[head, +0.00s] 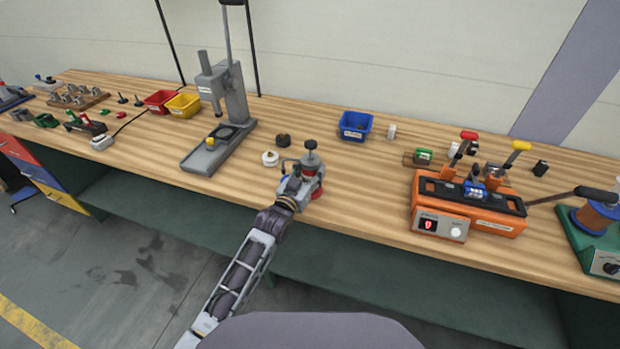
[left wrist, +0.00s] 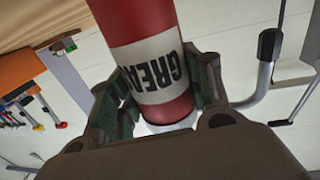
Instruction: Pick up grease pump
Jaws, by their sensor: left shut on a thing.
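The grease pump (head: 310,171) is a red cylinder with a dark knob on top. It is at the front edge of the workbench in the head view. In the left wrist view the grease pump (left wrist: 150,50) shows a white band with black letters reading "GREA". My left gripper (head: 300,184) is shut on it, and in the left wrist view the gripper's fingers (left wrist: 160,95) press on both sides of the red body. I cannot tell whether the pump's base is touching the bench. My right gripper is not in view.
A grey press (head: 225,110) stands to the left on the wooden bench (head: 350,215). A white round container (head: 270,158) and a dark one (head: 283,140) are close behind the pump. A blue bin (head: 355,126) is farther back. An orange machine (head: 470,203) is to the right.

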